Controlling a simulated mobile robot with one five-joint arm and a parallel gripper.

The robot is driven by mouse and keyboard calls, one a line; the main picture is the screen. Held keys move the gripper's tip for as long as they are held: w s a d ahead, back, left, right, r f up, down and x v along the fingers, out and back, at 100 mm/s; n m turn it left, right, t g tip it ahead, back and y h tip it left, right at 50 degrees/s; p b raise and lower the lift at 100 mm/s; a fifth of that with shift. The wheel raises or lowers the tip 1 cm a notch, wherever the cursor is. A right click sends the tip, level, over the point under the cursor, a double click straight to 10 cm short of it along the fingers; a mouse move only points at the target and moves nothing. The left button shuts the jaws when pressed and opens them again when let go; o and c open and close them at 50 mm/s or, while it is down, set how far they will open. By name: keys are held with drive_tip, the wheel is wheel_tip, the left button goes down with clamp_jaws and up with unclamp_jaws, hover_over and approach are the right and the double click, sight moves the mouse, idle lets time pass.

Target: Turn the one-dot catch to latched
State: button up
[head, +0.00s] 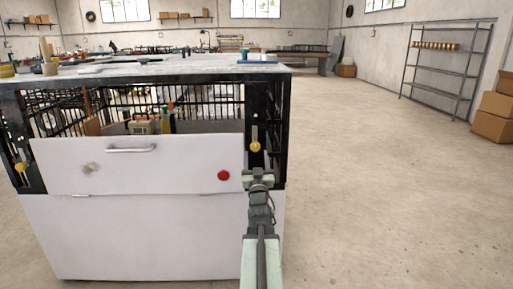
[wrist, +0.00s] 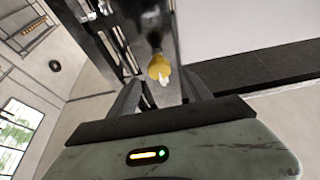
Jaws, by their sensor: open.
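A yellow catch (head: 255,147) sits on the dark right post of the cabinet, and a second yellow catch (head: 22,168) sits on the left post. No dots can be read on either, so I cannot tell which is the one-dot catch. My gripper (head: 258,178) is just below the right catch in the head view. In the wrist view my gripper (wrist: 162,92) is open and empty, with a yellow catch (wrist: 159,67) showing between and beyond its fingers. The catch has a pale tip. I cannot tell whether the fingers touch it.
The white front panel (head: 60,165) has a bar handle (head: 131,149) and a red round mark (head: 223,175). Dark wire mesh lies above it, under a cluttered top (head: 170,70). Open floor (head: 390,180) extends right, towards a metal shelf (head: 445,70) and cardboard boxes (head: 495,115).

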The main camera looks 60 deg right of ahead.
sight(255, 147)
drive_tip(key=p+x, duration=0.2)
drive_tip(key=x, duration=0.4)
drive_tip(key=shift+d, duration=0.1)
clamp_jaws()
idle(1.1)
